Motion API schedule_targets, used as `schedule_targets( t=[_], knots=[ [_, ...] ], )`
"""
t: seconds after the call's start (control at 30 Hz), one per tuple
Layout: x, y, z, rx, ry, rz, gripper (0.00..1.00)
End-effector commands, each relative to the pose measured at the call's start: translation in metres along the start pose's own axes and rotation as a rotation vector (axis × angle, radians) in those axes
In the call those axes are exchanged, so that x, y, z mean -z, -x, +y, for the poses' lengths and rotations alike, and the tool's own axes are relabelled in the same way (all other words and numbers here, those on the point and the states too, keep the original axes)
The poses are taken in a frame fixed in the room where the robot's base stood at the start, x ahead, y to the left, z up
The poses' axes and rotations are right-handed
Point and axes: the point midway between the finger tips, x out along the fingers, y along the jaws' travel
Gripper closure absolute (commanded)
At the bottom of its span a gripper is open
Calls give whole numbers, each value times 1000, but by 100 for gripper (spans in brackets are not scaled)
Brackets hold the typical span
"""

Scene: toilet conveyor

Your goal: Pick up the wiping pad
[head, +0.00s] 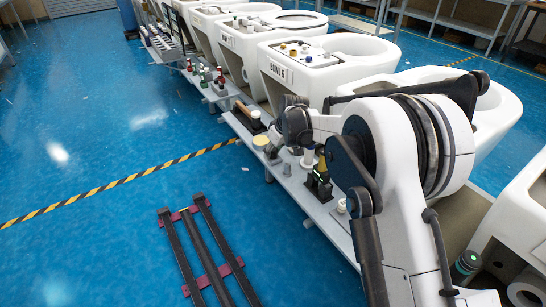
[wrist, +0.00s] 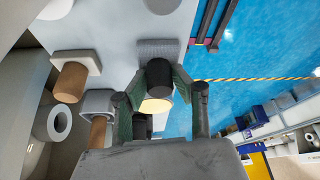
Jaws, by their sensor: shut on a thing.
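The wiping pad looks like a cream round disc with a black cylindrical grip. In the wrist view the cream disc (wrist: 155,105) shows between the fingers, with the black grip (wrist: 159,69) at their tips. My gripper (wrist: 158,75) has its green-sided fingers shut around the black grip. In the head view the cream disc (head: 261,141) shows at the end of my arm, over the grey shelf (head: 318,208). My fingers are mostly hidden there by the arm. Whether the pad touches anything below is hard to tell.
A grey block (wrist: 158,47) lies just beyond the grip in the wrist view. A brown cylinder (wrist: 70,82) on a pale block stands left. White toilet bowls (head: 322,65) line the conveyor behind the shelf. Dark rails (head: 205,250) lie on the open blue floor.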

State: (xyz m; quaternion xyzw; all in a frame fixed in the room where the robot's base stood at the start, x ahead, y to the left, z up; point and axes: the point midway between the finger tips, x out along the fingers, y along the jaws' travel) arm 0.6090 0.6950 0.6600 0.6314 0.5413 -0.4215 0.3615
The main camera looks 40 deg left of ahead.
Motion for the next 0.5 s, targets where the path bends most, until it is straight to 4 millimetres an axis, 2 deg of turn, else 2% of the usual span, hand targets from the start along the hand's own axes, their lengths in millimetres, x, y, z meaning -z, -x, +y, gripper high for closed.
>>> schedule_targets(
  t=[0.27, 0.5],
  knots=[
    [0, 2, 0, -1, 0, 0, 100],
    [9, 23, 0, 0, 0, 0, 100]
  ],
)
